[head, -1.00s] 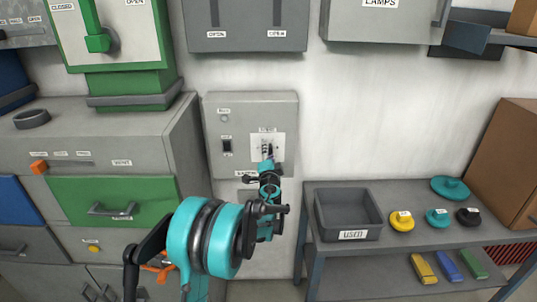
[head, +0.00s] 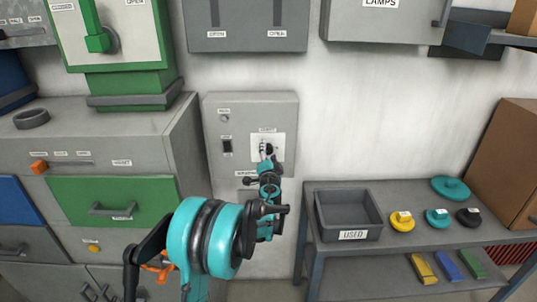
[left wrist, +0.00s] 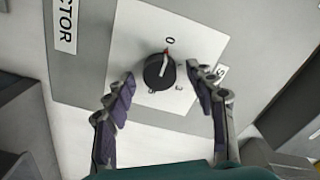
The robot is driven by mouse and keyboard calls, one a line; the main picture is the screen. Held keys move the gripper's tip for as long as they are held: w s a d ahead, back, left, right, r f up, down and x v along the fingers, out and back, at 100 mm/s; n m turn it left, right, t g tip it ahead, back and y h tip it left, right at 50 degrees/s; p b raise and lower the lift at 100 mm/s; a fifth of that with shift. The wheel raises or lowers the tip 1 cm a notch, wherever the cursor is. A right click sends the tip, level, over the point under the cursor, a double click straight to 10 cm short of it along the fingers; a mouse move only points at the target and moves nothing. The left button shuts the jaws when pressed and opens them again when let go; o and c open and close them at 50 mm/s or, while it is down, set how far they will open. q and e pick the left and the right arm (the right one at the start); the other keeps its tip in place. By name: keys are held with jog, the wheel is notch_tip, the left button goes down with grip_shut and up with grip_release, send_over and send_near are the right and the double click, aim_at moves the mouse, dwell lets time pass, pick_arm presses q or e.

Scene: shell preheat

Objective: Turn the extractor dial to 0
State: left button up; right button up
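The extractor dial (left wrist: 158,71) is a round black knob on a white square plate (left wrist: 128,42) on a grey wall panel. In the left wrist view its red pointer mark points at the 0 on the plate. In the head view the plate (head: 279,144) shows on the panel, with the dial mostly hidden behind my fingers. My left gripper (left wrist: 164,80) is open, with one finger on each side of the dial and gaps between fingers and knob. It also shows in the head view (head: 267,153). My right gripper is not in view.
The grey panel (head: 225,170) also carries a black switch (head: 227,146). A shelf (head: 400,245) at the right holds a grey USED bin (head: 347,217) and coloured discs. A cabinet with a green drawer (head: 115,202) stands at the left.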

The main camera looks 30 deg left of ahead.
pick_arm(q)
jog(key=v, duration=1.2)
jog(key=shift+s, duration=0.1)
jog(key=s+d+f+n+g+h, duration=0.2)
jog(key=s+d+f+g+h, duration=0.2)
jog(key=s+d, duration=0.6)
jog(key=s+d+f+n+g+h, duration=0.3)
jog(key=s+d, duration=0.8)
jog(key=s, duration=0.7)
notch_tip(320, 180, down, 3)
jog(key=g+h, duration=0.1)
jog(key=h, duration=0.1)
jog(key=shift+n+h, duration=0.3)
